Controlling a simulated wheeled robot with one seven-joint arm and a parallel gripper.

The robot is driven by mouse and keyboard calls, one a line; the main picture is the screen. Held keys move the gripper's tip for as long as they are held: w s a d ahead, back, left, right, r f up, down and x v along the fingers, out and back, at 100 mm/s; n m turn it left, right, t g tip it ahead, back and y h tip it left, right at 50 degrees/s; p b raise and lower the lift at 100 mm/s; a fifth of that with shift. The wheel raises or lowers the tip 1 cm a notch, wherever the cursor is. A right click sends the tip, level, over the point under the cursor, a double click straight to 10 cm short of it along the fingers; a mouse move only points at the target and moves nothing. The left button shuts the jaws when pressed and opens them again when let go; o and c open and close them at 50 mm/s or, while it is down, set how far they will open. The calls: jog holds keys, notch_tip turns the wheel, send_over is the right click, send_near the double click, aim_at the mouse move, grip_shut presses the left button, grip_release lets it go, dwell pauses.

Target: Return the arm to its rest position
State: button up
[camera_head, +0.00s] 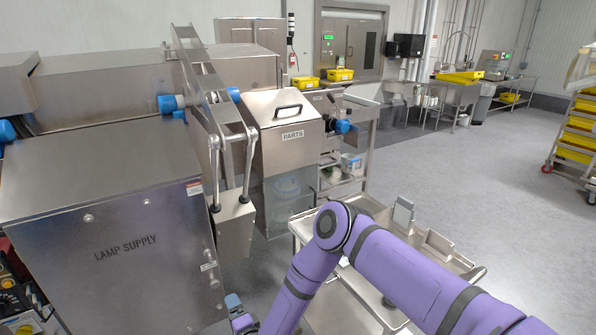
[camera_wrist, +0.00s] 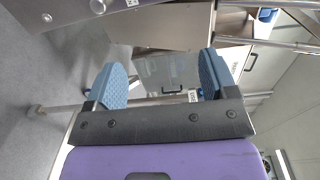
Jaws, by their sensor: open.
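My purple arm reaches from the lower right of the head view, bends at an elbow over the steel cart, and runs down to the lower left. My gripper (camera_wrist: 160,82) shows in the wrist view with its two blue fingers wide apart and nothing between them. In the head view only a small blue-grey part of my gripper (camera_head: 236,308) shows at the bottom edge, beside the lamp supply cabinet (camera_head: 110,215). The fingertips are not clear there.
A steel cart (camera_head: 455,262) stands under my arm, with a small upright grey item (camera_head: 402,213) on it. The parts bin (camera_head: 284,110) and lamp supply cabinet stand close on the left. Open floor (camera_head: 500,170) lies to the right, before a rack of yellow trays (camera_head: 577,135).

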jog(key=w+d+r+n+g, duration=0.2)
jog(key=w+d+r+n, duration=0.3)
jog(key=r, duration=0.6)
jog(key=w+r+n+g, duration=0.25)
jog(key=w+r, duration=0.45)
jog(key=r, duration=0.4)
jog(key=s+d+r+n+g+h, duration=0.1)
jog(key=d+r+n+h, duration=0.3)
jog(key=d+r, duration=1.4)
jog(key=s+d+r+g+h, duration=0.2)
jog(key=s+d+r+h, duration=0.2)
jog(key=s+d+r, duration=1.05)
jog(key=s+d+r+g, duration=0.1)
jog(key=s+d, duration=0.5)
jog(key=s, duration=0.5)
jog(key=s+d+r+g+h, duration=0.1)
jog(key=s+d, duration=0.4)
jog(key=s, duration=0.6)
jog(key=shift+s+d+r+h, duration=0.25)
jog(key=shift+d+h, duration=0.05)
jog(key=shift+d, duration=0.05)
